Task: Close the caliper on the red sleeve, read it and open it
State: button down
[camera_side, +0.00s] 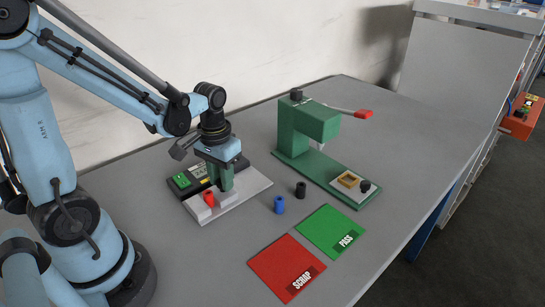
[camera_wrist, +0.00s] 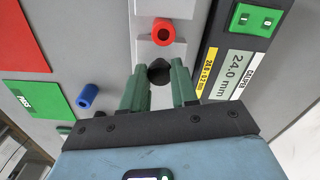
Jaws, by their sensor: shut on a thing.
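The caliper (camera_side: 255,186) is a pale base with a black housing, a green two-button panel (camera_wrist: 254,19) and a readout showing 24.0 mm (camera_wrist: 232,74). The red sleeve (camera_side: 208,198) stands upright on the base, and the wrist view shows it (camera_wrist: 163,31) between two pale blocks. I cannot tell whether both blocks touch it. My gripper (camera_side: 227,187) points down over the caliper beside the sleeve. In the wrist view its green fingers (camera_wrist: 159,70) are shut on a dark round knob (camera_wrist: 160,73), which they partly hide.
A blue sleeve (camera_side: 279,205) and a black sleeve (camera_side: 300,190) stand right of the caliper. Red SCRAP (camera_side: 278,262) and green PASS (camera_side: 325,228) mats lie in front. A green press (camera_side: 310,124) with a red-tipped lever stands behind. Bare table lies at the far right.

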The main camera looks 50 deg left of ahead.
jog(key=c, duration=0.9)
grip_release()
jog(key=shift+o, duration=0.2)
notch_tip(320, 180, up, 12)
